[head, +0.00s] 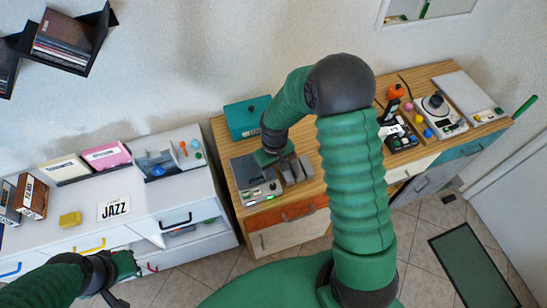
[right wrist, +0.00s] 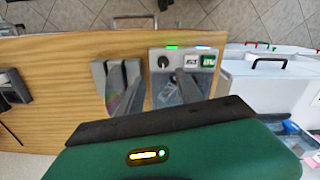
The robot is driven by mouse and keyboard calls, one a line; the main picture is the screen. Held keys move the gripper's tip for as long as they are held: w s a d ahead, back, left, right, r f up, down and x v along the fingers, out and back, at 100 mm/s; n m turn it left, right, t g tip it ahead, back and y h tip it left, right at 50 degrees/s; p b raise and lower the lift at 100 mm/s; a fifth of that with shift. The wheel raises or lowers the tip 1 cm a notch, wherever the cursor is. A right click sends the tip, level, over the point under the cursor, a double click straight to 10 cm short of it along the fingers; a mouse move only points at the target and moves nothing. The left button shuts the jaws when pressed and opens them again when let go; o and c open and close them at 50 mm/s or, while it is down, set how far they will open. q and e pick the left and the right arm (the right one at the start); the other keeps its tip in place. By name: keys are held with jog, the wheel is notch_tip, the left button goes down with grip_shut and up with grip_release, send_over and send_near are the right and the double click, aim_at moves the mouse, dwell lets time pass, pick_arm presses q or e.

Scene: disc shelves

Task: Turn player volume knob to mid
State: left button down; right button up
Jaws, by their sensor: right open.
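The player (head: 250,170) is a grey box on the wooden cabinet top. Its front panel has a small dark round knob (head: 272,186), buttons and a green light. In the right wrist view the knob (right wrist: 163,61) sits left of two small labelled buttons; its setting is too small to read. My right gripper (head: 277,156) is open and empty above the player's right part, and apart from the knob. The wrist view shows its fingers (right wrist: 160,95) reaching over the player and a slotted grey stand. My left gripper (head: 118,272) is at lower left by the white drawers, its jaws unclear.
The grey slotted stand (head: 296,170) is close beside the player. A teal box (head: 247,117) stands behind it. A turntable (head: 437,106) and small coloured items are farther right. A white cabinet (head: 140,215) with an open drawer stands left.

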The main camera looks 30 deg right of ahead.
jog(key=shift+s+r, duration=0.5)
jog(key=shift+r, duration=4.65)
pick_arm(q)
notch_tip(320, 180, down, 6)
jog(key=s+a+b, duration=0.1)
jog(key=b, duration=0.5)
jog(key=shift+a+f, duration=0.15)
jog(key=shift+a, duration=0.15)
pick_arm(e)
jog(key=s+a+f+t, duration=0.2)
jog(key=s+a+f, duration=0.3)
jog(key=s+a, duration=0.4)
jog(key=shift+s+t, duration=0.3)
jog(key=shift+s, duration=0.2)
